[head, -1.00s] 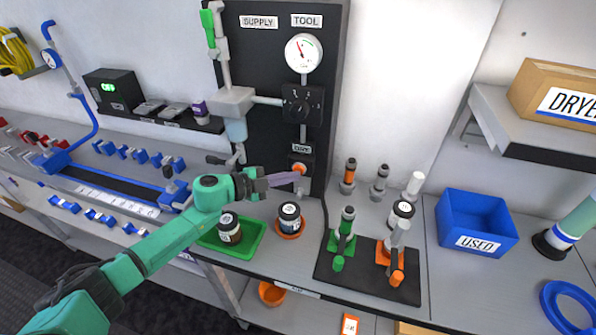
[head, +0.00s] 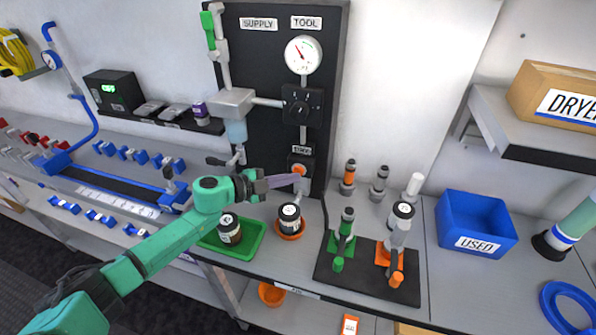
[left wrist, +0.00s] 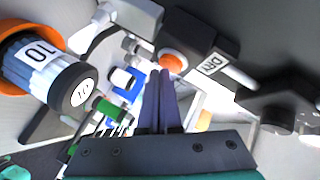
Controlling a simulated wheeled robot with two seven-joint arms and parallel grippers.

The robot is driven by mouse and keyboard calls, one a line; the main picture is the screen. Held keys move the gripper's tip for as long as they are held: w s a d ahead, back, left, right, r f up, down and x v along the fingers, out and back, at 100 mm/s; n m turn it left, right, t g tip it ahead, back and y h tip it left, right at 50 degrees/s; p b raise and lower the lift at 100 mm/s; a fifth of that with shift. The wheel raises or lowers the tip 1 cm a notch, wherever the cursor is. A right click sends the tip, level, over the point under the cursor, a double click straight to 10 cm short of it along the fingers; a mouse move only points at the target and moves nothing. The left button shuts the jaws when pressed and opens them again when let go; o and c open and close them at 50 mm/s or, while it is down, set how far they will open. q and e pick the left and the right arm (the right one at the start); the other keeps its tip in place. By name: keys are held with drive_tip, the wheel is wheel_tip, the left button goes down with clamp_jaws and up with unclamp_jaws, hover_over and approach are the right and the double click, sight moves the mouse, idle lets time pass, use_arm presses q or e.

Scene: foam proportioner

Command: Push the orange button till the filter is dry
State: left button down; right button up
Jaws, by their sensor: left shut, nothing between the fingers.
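The orange button (head: 299,169) sits low on the black panel, under a small label. In the left wrist view the orange button (left wrist: 173,62) is just beyond my fingertips, beside a label reading DRY. My left gripper (head: 300,179) is shut and empty, its purple fingers pointing at the button's lower edge. The fingertips (left wrist: 160,74) are close to the button; I cannot tell whether they touch it. A grey housing with a pale blue bowl (head: 236,131), perhaps the filter, hangs left of the button. My right gripper is not in view.
A round gauge (head: 304,54) and a black dial (head: 302,104) are above the button. A jar (head: 290,216) in an orange dish and a green tray (head: 246,243) with another jar stand below my arm. A black mat (head: 335,276) with fittings lies to the right.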

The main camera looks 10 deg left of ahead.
use_arm(q)
drive_tip(key=shift+s, duration=0.55)
drive_tip(key=shift+s+p, duration=0.5)
drive_tip(key=shift+s+a+p, duration=0.2)
drive_tip(key=shift+s+p, duration=0.55)
drive_tip(key=shift+s, duration=1.2)
